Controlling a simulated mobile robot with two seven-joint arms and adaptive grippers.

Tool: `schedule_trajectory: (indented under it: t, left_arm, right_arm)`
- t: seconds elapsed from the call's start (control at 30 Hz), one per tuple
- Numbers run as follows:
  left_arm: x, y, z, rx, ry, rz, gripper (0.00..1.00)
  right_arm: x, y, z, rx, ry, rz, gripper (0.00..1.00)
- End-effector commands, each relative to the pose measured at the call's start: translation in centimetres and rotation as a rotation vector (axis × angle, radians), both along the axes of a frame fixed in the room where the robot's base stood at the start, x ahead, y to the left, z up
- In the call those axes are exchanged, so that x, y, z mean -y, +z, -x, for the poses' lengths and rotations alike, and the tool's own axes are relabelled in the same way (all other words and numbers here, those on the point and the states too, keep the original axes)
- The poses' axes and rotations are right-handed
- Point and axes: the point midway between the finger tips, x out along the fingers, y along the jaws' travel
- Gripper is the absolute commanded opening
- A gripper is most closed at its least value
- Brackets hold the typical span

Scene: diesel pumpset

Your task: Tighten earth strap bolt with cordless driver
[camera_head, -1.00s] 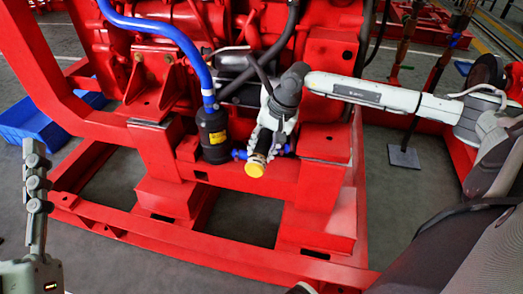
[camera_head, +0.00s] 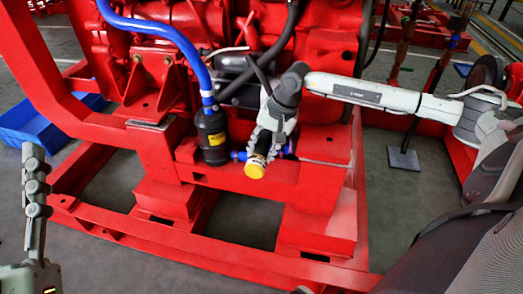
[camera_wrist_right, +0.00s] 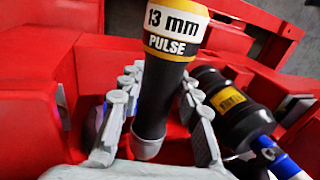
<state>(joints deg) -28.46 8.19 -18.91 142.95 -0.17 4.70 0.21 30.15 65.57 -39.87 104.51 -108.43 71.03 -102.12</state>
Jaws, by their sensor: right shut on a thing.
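The cordless driver shows in the head view as a dark body with a yellow end (camera_head: 254,169), in front of the red frame's lower beam. In the right wrist view the driver (camera_wrist_right: 164,90) is a black, tapered body with a white band reading "13 mm PULSE". My right gripper (camera_head: 267,142) is shut on it; in the wrist view its grey fingers (camera_wrist_right: 161,88) lie on both sides of the body. I cannot make out the earth strap bolt. My left gripper (camera_head: 35,190) stands at the left edge, seen side-on, away from the frame; its opening is unclear.
A black canister (camera_head: 212,137) with a yellow label and blue hose (camera_head: 185,38) sits just left of the driver. It is close beside the right fingers in the wrist view (camera_wrist_right: 235,115). Red frame beams (camera_head: 240,180) surround the area. A blue bin (camera_head: 35,130) lies at left.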

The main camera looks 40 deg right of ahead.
Motion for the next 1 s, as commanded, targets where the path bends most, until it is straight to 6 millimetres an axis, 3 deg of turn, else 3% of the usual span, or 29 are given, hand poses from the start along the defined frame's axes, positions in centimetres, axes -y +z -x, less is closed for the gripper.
schedule_trajectory:
  t: [1.0]
  left_arm:
    - [0.0, -0.3, 0.0, 0.0, 0.0, 0.0, 0.4]
  right_arm:
    - [0.59, 0.23, -0.6, 0.007, -0.002, 0.002, 0.0]
